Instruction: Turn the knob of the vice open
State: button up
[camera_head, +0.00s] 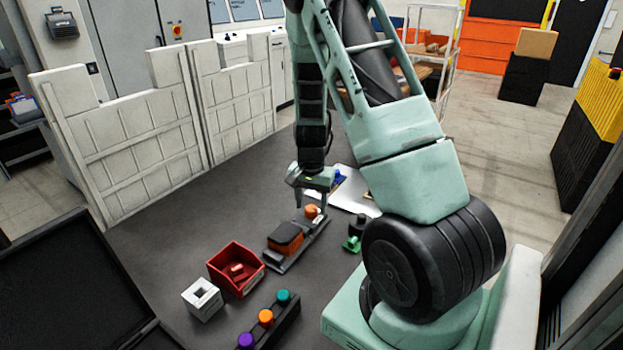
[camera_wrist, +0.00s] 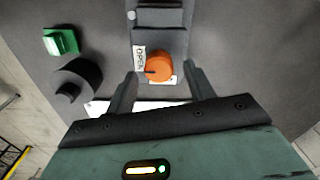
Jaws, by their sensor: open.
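The vice (camera_head: 292,250) stands on the dark table, a grey rail with an orange and black block on it. Its orange round knob (camera_head: 312,211) is at the far end; it also shows in the wrist view (camera_wrist: 160,66), with a dark mark on its left side and an "OPEN" label (camera_wrist: 139,59) beside it. A second white label below is partly hidden by the knob. My gripper (camera_head: 312,199) points down over the knob. In the wrist view its open fingers (camera_wrist: 161,78) stand either side of the knob, with a gap on both sides. Contact is not visible.
A red bin (camera_head: 222,279) with red pieces and a white block (camera_head: 203,299) lie left of the vice. A black strip (camera_head: 288,316) with purple, orange and teal caps is in front. A green and black fixture (camera_head: 353,243) stands right. A pale plate (camera_head: 350,190) lies behind.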

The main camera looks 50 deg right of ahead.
aim_at(311, 207)
notch_tip(311, 207, up, 17)
jog(key=b, duration=0.1)
jog(key=shift+f, duration=0.15)
dwell(0.5)
jog(key=a+n+y, duration=0.1)
jog(key=a+n, duration=0.8)
jog(key=a, duration=1.4)
jog(key=s+a+n, duration=1.3)
jog(key=s+a, duration=0.4)
jog(key=a, duration=0.1)
jog(key=shift+f, duration=0.25)
